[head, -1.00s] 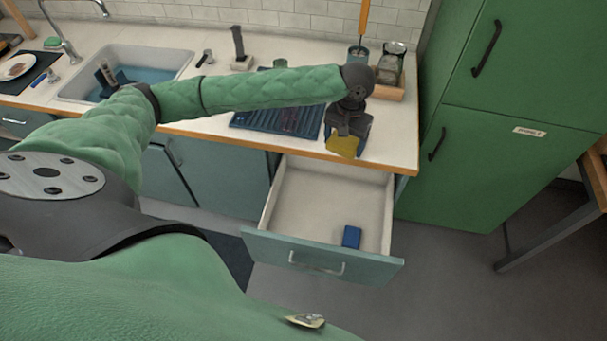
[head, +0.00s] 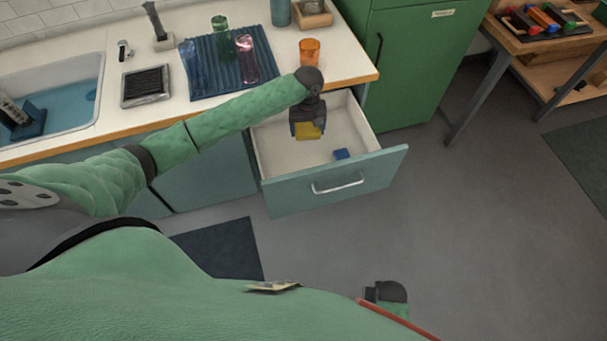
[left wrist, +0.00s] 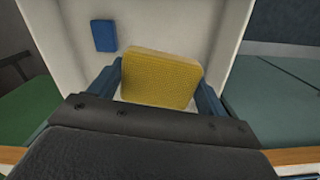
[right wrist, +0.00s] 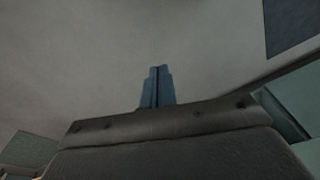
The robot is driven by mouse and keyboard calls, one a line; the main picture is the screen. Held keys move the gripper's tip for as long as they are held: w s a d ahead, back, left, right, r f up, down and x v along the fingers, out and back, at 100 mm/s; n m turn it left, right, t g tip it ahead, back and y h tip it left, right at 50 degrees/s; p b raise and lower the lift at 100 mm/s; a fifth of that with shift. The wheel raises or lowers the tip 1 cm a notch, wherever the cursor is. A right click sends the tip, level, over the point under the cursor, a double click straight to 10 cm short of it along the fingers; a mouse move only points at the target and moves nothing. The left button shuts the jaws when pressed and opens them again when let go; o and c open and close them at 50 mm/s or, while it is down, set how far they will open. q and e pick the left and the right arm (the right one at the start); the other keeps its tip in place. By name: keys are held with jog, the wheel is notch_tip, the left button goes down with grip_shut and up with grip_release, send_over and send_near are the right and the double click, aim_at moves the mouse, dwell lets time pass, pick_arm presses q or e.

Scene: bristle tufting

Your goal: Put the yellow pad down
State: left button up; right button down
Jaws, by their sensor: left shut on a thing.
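The yellow pad (head: 308,131) is held in my left gripper (head: 308,122) over the open drawer (head: 279,146). In the left wrist view the pad (left wrist: 160,78) sits between the two blue fingers, with the pale drawer floor behind it. I cannot tell whether the pad touches the floor. A small blue block (head: 341,154) lies in the drawer, apart from the pad; it also shows in the left wrist view (left wrist: 103,35). My right gripper (right wrist: 157,88) has its fingers together with nothing between them, low over the grey floor.
On the counter, an orange cup (head: 310,51) stands near the edge above the drawer. Several glasses stand on a blue ribbed mat (head: 210,70). A sink (head: 70,80) is at the left. A green cabinet (head: 409,70) stands right of the drawer.

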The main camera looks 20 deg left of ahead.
pick_arm(q)
jog(key=n+b, duration=0.1)
jog(key=n, duration=0.1)
send_over(305, 167)
jog(key=s, duration=0.2)
notch_tip(305, 167, down, 13)
pick_arm(e)
notch_tip(305, 167, up, 6)
pick_arm(q)
jog(key=f, duration=0.2)
jog(key=f+p, duration=0.1)
jog(key=f, duration=0.1)
jog(key=shift+d+f, duration=0.2)
jog(key=shift+f, duration=0.05)
jog(key=shift+f+p, duration=0.35)
jog(key=shift+f, duration=2.25)
pick_arm(e)
notch_tip(305, 167, down, 8)
jog(key=s, duration=0.2)
jog(key=shift+d+r, duration=0.15)
jog(key=shift+d, duration=0.15)
pick_arm(q)
jog(key=shift+f, duration=0.15)
pick_arm(e)
jog(key=shift+w, duration=0.1)
pick_arm(q)
jog(key=o, duration=1)
